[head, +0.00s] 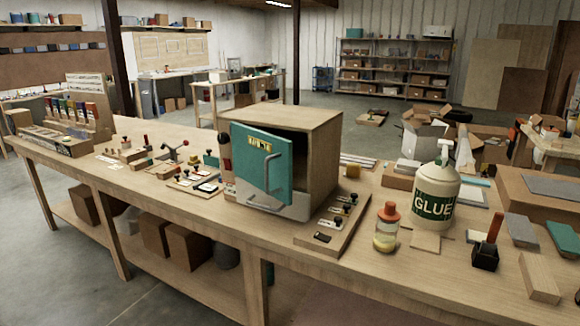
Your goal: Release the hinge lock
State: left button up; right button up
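A wooden box cabinet (322,150) stands on the workbench near the middle of the head view. Its teal door (250,160) is ajar, with a dark gap along the top and right side. A dark and red cylindrical part (225,150) is at the cabinet's left side. I cannot tell which part is the hinge lock. A board with several black knobs (335,222) lies to the right of the cabinet. Neither gripper is in view.
The long workbench (150,210) holds small fixtures (172,155) left of the cabinet. A glue bottle (436,195), a jar with an orange lid (387,228) and a red-handled tool (488,245) stand at right. The bench's front-left stretch has bare room.

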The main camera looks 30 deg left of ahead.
aim_at(227, 167)
jog(key=u, duration=1.3)
jog(key=i+j, duration=0.2)
jog(key=j, duration=0.15)
jog(key=i+j+z, duration=0.1)
jog(key=j, duration=0.3)
jog(key=i+j, duration=0.5)
jog(key=j, duration=0.25)
jog(key=i+j+z, duration=0.1)
jog(key=j, duration=0.3)
jog(key=i+j, duration=0.25)
jog(key=j, duration=0.15)
jog(key=i+j, duration=0.15)
jog(key=j, duration=0.25)
jog(key=i+j+z, duration=0.1)
jog(key=j, duration=0.3)
jog(key=i, duration=0.1)
